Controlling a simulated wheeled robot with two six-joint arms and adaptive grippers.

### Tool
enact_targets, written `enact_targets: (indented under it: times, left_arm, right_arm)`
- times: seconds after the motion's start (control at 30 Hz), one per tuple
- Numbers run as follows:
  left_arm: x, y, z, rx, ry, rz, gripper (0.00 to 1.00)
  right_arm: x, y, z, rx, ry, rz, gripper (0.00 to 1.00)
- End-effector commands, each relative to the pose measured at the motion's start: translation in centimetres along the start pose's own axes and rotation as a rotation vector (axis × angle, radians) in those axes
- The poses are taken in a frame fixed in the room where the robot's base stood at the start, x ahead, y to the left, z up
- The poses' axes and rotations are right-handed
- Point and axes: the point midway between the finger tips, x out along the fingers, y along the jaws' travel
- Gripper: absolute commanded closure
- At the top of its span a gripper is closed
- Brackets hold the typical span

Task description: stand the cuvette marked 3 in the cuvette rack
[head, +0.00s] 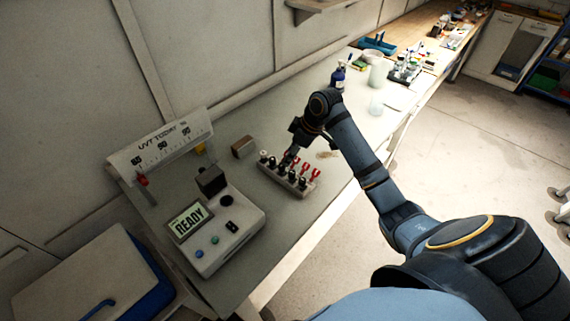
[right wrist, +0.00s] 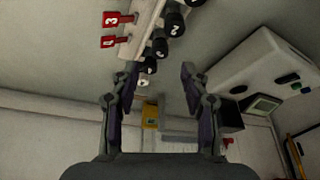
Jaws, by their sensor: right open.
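The pale cuvette rack (head: 283,181) stands on the bench, with a row of dark-capped cuvettes and several red tags along it. In the right wrist view the rack (right wrist: 145,32) is at the top. One black cap (right wrist: 174,28) there seems to read 2. A red tag (right wrist: 112,19) reads 3 and another (right wrist: 109,42) seems to read 4. I cannot tell which capped cuvette is marked 3. My right gripper (head: 289,157) is over the rack; its open fingers (right wrist: 160,73) point towards the caps, with nothing held between them. My left gripper is not in view.
A reactor unit (head: 233,238) with a READY screen stands left of the rack, below a UVT TODAY board (head: 160,145). A small brown block (head: 243,147) lies behind the rack. A blue bottle (head: 338,78) and a white cup (head: 377,74) stand farther along the bench.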

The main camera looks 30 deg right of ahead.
Motion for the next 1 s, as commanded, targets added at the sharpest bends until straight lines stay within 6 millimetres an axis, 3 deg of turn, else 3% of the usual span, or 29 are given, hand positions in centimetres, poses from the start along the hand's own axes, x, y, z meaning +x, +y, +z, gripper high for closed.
enact_targets:
  times: [0.1, 0.3, 1.0]
  left_arm:
    - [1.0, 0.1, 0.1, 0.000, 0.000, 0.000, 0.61]
    - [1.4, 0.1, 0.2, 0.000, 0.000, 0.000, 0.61]
    - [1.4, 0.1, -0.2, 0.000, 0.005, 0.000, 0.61]
  right_arm:
    - [-2.6, 0.2, 0.1, -0.002, -0.001, 0.006, 0.54]
    - [-5.4, 0.1, 0.0, 0.000, 0.000, 0.002, 0.54]
    - [-5.8, 0.0, 0.0, 0.001, 0.000, -0.001, 0.54]
